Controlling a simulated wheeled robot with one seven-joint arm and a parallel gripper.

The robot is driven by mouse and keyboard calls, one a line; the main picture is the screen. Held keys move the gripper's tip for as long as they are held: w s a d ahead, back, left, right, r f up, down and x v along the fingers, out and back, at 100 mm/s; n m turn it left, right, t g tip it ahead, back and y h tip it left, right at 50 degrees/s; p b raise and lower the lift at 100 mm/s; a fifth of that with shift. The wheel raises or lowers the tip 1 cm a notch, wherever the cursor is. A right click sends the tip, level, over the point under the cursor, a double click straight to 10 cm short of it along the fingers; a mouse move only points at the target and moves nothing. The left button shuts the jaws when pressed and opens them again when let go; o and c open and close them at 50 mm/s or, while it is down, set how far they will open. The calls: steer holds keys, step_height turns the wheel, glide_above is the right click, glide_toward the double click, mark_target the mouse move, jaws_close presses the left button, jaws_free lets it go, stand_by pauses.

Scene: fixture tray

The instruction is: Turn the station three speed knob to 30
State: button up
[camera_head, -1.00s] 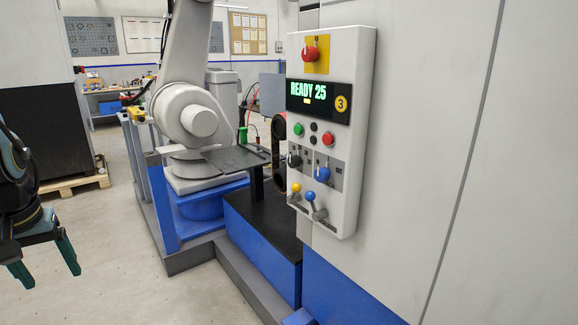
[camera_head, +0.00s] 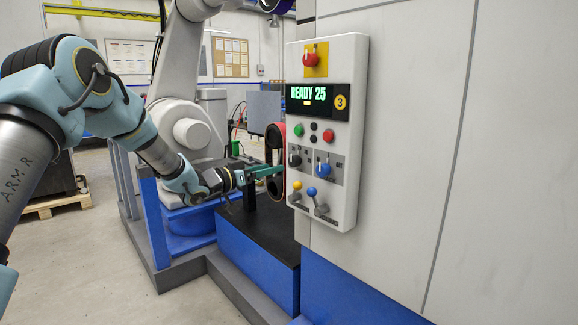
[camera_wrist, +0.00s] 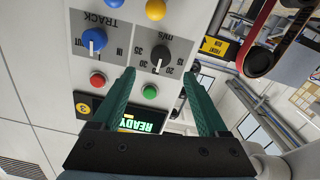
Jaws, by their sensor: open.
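The station three panel (camera_head: 350,185) stands on a pale wall; its display (camera_head: 319,100) reads "READY 25" beside a yellow "3" badge (camera_head: 341,102). The black speed knob (camera_head: 294,160) sits at the panel's left, beside the blue knob (camera_head: 323,170). In the wrist view the speed knob (camera_wrist: 161,54), marked "m/s" with a numbered scale, appears upside down, its white pointer toward the picture's bottom. My gripper (camera_head: 280,170) is beside the panel's left edge in the head view. In the wrist view my gripper (camera_wrist: 159,75) is open, its green fingers apart and empty, with the knob beyond the tips.
A green button (camera_wrist: 149,91) and a red button (camera_wrist: 97,79) lie close to the speed knob. Yellow (camera_head: 297,185) and blue (camera_head: 311,191) levers are below it. A red-rimmed belt (camera_head: 272,140) stands left of the panel, close to my gripper.

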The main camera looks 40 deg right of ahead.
mark_target(292, 163)
steer(key=d+p, duration=0.1)
steer(key=d, duration=0.8)
steer(key=shift+s+d+p, duration=0.1)
steer(key=shift+s+p, duration=0.1)
steer(key=shift+p, duration=0.15)
jaws_close()
